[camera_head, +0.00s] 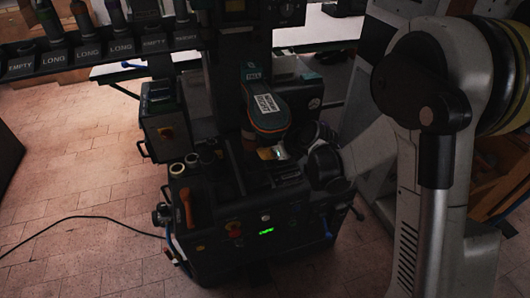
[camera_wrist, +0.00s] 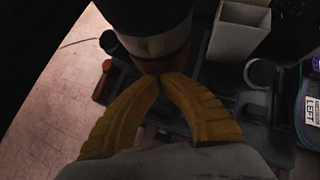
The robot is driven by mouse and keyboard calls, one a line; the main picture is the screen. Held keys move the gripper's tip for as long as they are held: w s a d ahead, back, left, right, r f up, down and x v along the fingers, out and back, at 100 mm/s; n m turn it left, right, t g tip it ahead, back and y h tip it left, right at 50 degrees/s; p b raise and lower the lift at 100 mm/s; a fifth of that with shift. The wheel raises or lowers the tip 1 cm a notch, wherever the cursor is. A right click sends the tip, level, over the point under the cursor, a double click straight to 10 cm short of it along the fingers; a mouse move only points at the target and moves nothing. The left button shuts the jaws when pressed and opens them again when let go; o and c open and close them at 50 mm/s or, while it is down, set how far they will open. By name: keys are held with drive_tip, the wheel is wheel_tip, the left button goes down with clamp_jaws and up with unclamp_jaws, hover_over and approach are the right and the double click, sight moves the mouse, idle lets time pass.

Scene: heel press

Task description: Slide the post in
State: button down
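The yellow fingers of my gripper (camera_wrist: 165,78) curve together in the wrist view, their tips almost meeting. They are at the lower end of a reddish-brown piece (camera_wrist: 165,62) below a dark cylinder with a pale band (camera_wrist: 158,38). Whether the tips grip this piece or only stand in front of it is unclear. In the head view my gripper (camera_head: 272,153) is small and dark at the press (camera_head: 265,215), below a labelled pad with a teal and orange rim (camera_head: 265,105). I cannot clearly pick out the post or its opening.
A rack (camera_head: 100,55) with labels such as EMPTY and LONG crosses the upper left. An orange handle (camera_head: 187,207) and pale rings (camera_head: 192,160) are on the press's left side. A pale open box (camera_wrist: 238,30) and a LEFT-labelled piece (camera_wrist: 309,112) stand right. A cable (camera_head: 80,219) lies on the floor.

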drive_tip(key=w+a, duration=0.2)
drive_tip(key=w, duration=0.6)
drive_tip(key=w+a, duration=0.2)
drive_tip(key=w, duration=0.6)
drive_tip(key=shift+w+a, duration=0.15)
drive_tip(key=shift+a, duration=0.2)
